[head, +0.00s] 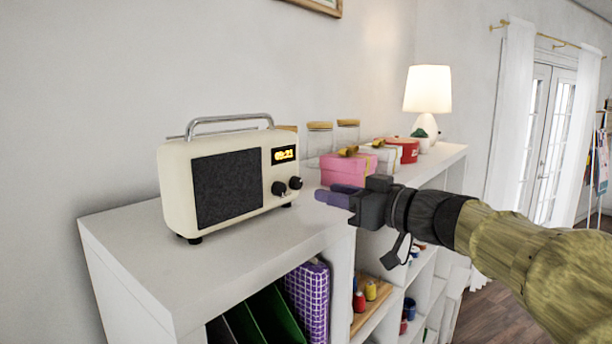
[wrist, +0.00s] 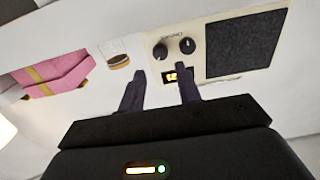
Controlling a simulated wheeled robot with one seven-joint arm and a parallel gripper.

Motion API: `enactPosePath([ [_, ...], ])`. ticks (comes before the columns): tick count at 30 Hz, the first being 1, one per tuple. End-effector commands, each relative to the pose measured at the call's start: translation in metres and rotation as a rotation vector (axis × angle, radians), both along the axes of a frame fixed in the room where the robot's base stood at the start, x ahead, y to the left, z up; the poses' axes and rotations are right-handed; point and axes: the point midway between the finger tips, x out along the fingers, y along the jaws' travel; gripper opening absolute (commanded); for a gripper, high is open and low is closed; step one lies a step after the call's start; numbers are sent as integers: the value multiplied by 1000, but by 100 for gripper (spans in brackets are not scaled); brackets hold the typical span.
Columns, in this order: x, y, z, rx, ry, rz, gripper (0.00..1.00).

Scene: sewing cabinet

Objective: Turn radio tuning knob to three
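A cream radio (head: 178,190) with a dark speaker grille and a chrome handle stands upright on the white cabinet top. It has a lit yellow display (head: 284,155) and two black knobs, one nearer the grille (head: 279,188) and one at the outer edge (head: 295,183). I cannot tell which is the tuning knob. In the wrist view the radio appears upside down, with the outer knob (wrist: 160,52) and the inner knob (wrist: 187,46) near my fingertips. My gripper (head: 330,195) is open and empty, just right of the knobs, not visibly touching them. The knob markings are unreadable.
Beyond the radio stand glass jars (head: 320,139), a pink box (head: 343,170), a red tin (head: 406,150) and a lit lamp (head: 428,90). The white cabinet top (head: 130,240) is clear in front of the radio. Shelves below hold folders and spools.

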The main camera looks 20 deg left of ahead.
Motion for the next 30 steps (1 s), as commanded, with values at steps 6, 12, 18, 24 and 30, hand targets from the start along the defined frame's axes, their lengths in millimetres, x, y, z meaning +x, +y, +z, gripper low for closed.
enactPosePath([
  [6, 15, 38, 4, -1, 2, 2, 34],
  [12, 25, 60, 2, 0, 2, 0, 34],
  [18, 27, 65, 0, 0, 0, -1, 34],
  [24, 27, 65, 0, 0, 0, -1, 26],
  [30, 27, 65, 0, 0, 0, -1, 2],
])
